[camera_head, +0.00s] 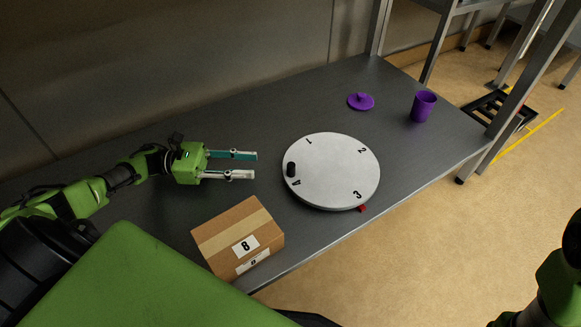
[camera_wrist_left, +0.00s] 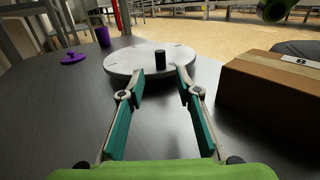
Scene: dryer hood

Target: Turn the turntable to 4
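The turntable (camera_head: 335,172) is a round pale grey disc on the dark table, marked 1, 2, 3 and 4. A black knob (camera_head: 291,169) stands up near its left edge, close to the 4. A small red marker (camera_head: 362,208) sits at the disc's front right edge, beside the 3. My left gripper (camera_head: 256,165) is open and empty, left of the disc and pointing at the knob. In the left wrist view the knob (camera_wrist_left: 160,60) stands beyond and between the fingertips, apart from them. At the lower right of the head view, part of my right arm shows; its fingers cannot be made out.
A cardboard box (camera_head: 238,238) labelled 8 stands at the table's front edge, in front of my left gripper. A purple lid (camera_head: 361,101) and a purple cup (camera_head: 423,106) stand behind and right of the disc.

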